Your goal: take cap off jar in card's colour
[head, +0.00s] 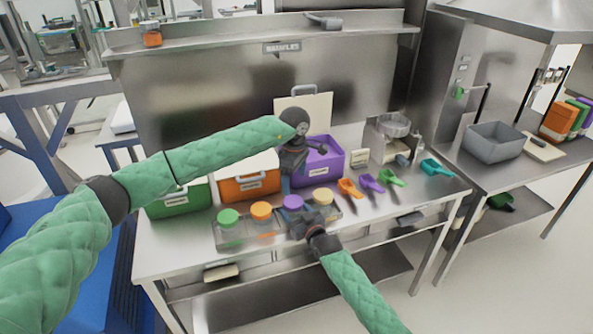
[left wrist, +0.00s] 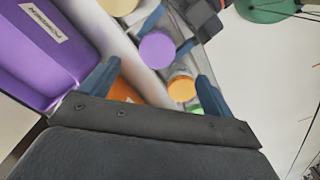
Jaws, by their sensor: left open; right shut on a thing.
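Several jars stand in a row on a tray (head: 262,240) near the table's front. Their caps are green (head: 228,216), orange (head: 261,211), purple (head: 293,203) and cream (head: 323,197). My right gripper (head: 302,222) is shut on the purple-capped jar from the front. In the left wrist view its blue fingers lie either side of the purple cap (left wrist: 157,50). My left gripper (head: 294,172) is above and behind the jars, open and empty. Its fingers show in the left wrist view (left wrist: 155,88). The purple cap is on its jar. I cannot make out a coloured card.
Green (head: 178,199), orange (head: 249,178) and purple (head: 320,160) bins stand behind the jars. Several coloured scoops (head: 371,183) lie to the right of the jars. A scale (head: 393,130) stands at the back right. A grey bin (head: 494,141) is on the side table.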

